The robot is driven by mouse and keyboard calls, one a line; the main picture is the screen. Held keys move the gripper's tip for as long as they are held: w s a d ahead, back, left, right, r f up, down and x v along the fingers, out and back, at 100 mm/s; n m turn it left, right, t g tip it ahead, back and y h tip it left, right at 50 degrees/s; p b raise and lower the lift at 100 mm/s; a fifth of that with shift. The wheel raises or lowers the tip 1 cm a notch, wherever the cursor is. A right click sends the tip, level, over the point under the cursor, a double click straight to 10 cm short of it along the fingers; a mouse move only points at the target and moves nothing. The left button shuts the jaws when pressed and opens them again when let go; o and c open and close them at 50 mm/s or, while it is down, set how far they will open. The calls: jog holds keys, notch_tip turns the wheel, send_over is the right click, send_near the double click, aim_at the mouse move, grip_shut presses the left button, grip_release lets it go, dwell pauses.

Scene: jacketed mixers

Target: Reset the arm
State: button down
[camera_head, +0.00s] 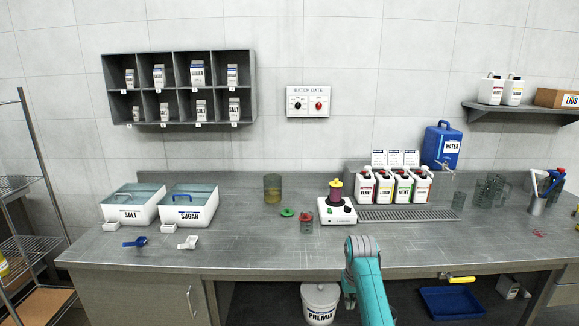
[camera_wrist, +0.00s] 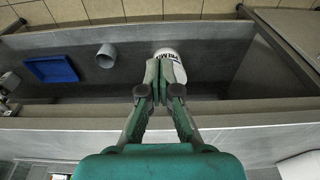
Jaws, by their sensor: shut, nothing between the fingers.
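My gripper (camera_wrist: 166,72) shows in the wrist view with its two fingers together and nothing between them. It points toward the space below the worktop, and its fingertips overlap the white PREMIX bucket (camera_wrist: 171,52) in the picture. I cannot tell the distance between them. The PREMIX bucket (camera_head: 320,303) also shows there on the floor under the worktop.
Salt (camera_head: 132,214) and sugar (camera_head: 190,215) bins stand left on the worktop. The mixer (camera_head: 338,212) and several jugs (camera_head: 402,190) stand centre right. A blue tray (camera_head: 452,302) lies below. The worktop's front centre-left is bare.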

jog(key=s+f+t, duration=0.2)
jog(key=s+f, duration=0.5)
jog(key=f, duration=0.3)
jog(key=s+f+t, duration=0.1)
jog(key=s+f, duration=0.5)
jog(key=f, duration=0.4)
jog(key=s+f+t, duration=0.2)
jog(key=s+f, duration=0.1)
jog(key=s, duration=0.6)
jog(key=s+f+t, duration=0.1)
jog(key=s+f, duration=0.1)
jog(key=s, duration=0.8)
jog(key=s+r+t, duration=0.2)
jog(key=s+r, duration=0.1)
jog(key=s, duration=0.8)
jog(key=s+r+t, duration=0.2)
jog(key=s+r, duration=0.9)
jog(key=r, duration=0.2)
jog(key=s+r+t, duration=0.3)
jog(key=s+r, duration=0.7)
jog(key=r, duration=0.3)
jog(key=shift+s+r, duration=0.3)
jog(key=shift+s, duration=0.05)
